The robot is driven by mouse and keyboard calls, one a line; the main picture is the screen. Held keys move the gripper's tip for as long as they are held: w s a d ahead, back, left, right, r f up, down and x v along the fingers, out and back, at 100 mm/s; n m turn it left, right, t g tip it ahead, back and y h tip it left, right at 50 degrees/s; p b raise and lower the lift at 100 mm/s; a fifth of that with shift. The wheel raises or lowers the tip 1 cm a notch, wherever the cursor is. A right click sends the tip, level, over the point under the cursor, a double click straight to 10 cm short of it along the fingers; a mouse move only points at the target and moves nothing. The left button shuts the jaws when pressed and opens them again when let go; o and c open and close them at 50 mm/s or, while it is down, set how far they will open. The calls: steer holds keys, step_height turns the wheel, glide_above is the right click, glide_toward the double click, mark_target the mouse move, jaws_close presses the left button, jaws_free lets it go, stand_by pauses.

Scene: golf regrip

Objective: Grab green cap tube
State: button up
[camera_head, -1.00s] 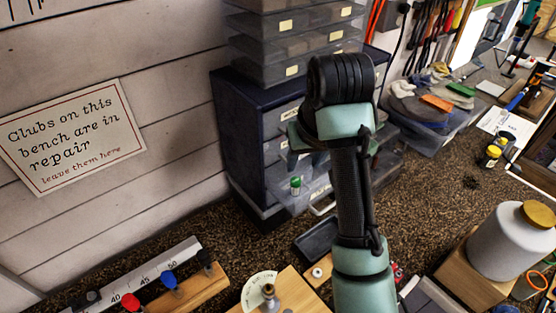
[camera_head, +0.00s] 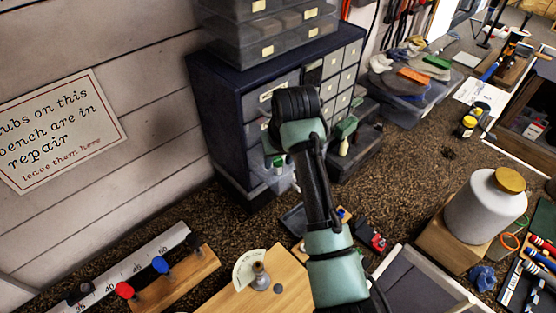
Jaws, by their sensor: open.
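The green-capped tube (camera_head: 278,167) shows its green cap and pale body. It is upright at a clear drawer at the lower front of the dark blue cabinet (camera_head: 220,115). My gripper (camera_head: 269,149) is just above and left of it in the picture, pointing toward the cabinet. My wrist hides most of the gripper. The part that shows is open, and the tube appears free of it. I cannot tell the exact gap between them.
Stacked clear drawers (camera_head: 270,35) top the cabinet. A dark bin (camera_head: 356,155) with a small pale bottle (camera_head: 344,147) stands right of my arm. A white jar (camera_head: 485,210) stands on a wooden block at right. Open brown bench (camera_head: 420,170) lies between.

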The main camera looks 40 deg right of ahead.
steer(key=shift+x, duration=1.15)
jaws_close()
